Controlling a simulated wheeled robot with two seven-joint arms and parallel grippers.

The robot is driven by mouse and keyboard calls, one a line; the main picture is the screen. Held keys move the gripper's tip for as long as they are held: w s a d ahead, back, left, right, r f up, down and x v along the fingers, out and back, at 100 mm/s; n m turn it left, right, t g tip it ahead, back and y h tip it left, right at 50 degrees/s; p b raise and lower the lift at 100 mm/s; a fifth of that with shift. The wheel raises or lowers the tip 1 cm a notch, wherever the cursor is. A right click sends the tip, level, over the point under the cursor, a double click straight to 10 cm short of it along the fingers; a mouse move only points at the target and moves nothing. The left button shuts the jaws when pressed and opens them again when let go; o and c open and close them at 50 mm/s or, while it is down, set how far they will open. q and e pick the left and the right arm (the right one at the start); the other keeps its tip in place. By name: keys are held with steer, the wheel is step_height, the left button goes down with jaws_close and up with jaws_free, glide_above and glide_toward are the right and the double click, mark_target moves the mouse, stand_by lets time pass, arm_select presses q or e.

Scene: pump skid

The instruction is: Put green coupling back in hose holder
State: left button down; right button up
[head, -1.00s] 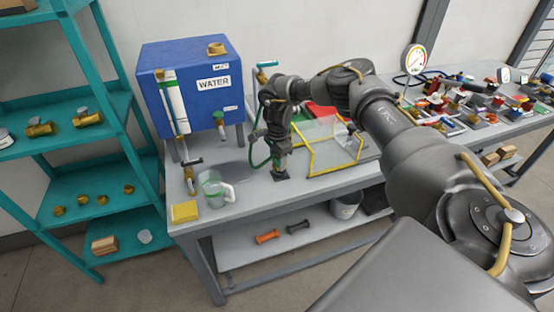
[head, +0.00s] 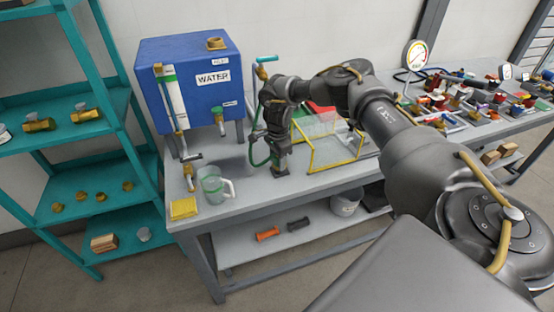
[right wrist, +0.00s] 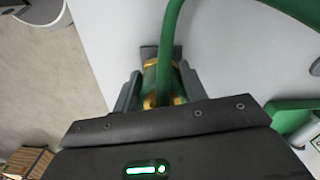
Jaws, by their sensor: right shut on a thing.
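My right gripper (head: 279,161) is low over the bench, just above a small dark hose holder (head: 281,173). In the right wrist view, my right gripper (right wrist: 160,88) is shut on the green coupling (right wrist: 151,78), which has brass-yellow bands. The green hose (right wrist: 168,45) runs from the coupling up past the camera. A dark square of the holder (right wrist: 149,52) shows right beyond the coupling's end. I cannot tell whether the coupling touches or sits in it. The green hose (head: 251,150) hangs in a loop left of the gripper. My left gripper is not in view.
A blue water tank (head: 190,85) stands behind left. A clear jug (head: 212,186) and yellow sponge (head: 184,208) are at the bench's left front. A yellow-framed clear guard (head: 335,150) stands close right of the gripper. Valves and fittings crowd the far right.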

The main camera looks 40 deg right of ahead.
steer(key=o, duration=1.3)
steer(key=shift+c, duration=0.2)
step_height(320, 180, up, 10)
steer(key=b, duration=0.2)
steer(key=shift+f+b, duration=0.2)
steer(key=shift+b, duration=0.1)
steer(key=shift+r, duration=0.6)
